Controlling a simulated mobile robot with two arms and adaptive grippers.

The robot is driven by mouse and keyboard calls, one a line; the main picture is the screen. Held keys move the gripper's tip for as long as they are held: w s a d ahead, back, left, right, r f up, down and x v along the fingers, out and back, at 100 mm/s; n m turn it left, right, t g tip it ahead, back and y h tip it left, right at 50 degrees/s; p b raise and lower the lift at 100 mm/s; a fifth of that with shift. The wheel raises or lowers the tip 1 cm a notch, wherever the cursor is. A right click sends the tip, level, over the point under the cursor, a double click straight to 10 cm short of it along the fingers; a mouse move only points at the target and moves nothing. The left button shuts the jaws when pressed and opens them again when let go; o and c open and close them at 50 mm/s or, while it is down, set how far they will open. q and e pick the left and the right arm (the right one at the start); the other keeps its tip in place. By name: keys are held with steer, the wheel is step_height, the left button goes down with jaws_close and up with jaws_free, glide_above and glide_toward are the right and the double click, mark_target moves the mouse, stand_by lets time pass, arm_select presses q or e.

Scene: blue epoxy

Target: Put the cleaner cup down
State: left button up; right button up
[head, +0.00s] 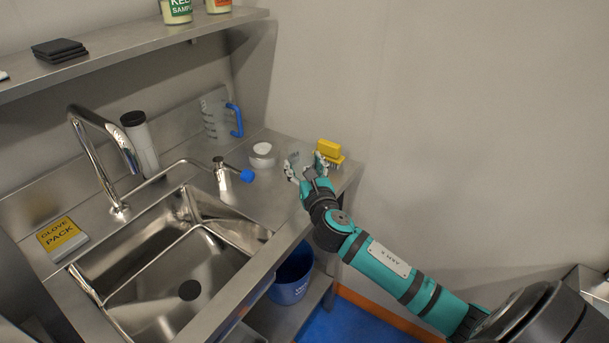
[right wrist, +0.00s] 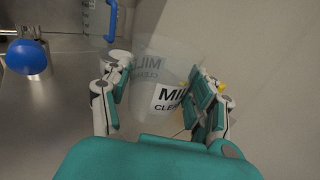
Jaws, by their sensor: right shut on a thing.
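The cleaner cup (right wrist: 168,62) is clear and see-through, with a white label carrying dark letters, partly readable as "CLE...". It sits between the fingers of my right gripper (right wrist: 162,78), which is shut on it from both sides. In the head view my right gripper (head: 307,167) is at the right end of the steel counter (head: 281,146). The cup is hard to make out there, and I cannot tell whether its base touches the counter. My left gripper is not in view.
A yellow brush (head: 329,149) lies right beside my right gripper. The sink (head: 160,278) and a tall tap (head: 90,150) are further left. A blue bin (head: 289,289) is below.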

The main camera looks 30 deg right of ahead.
steer(key=shift+w+d, duration=0.15)
steer(key=shift+w, duration=0.05)
steer(key=shift+f, duration=0.4)
step_height(320, 180, down, 2)
steer(key=shift+s+f+b, duration=0.1)
steer(key=shift+f+b, duration=0.1)
steer(key=shift+b, duration=0.2)
steer(key=shift+f, duration=0.35)
steer(key=o, duration=1.2)
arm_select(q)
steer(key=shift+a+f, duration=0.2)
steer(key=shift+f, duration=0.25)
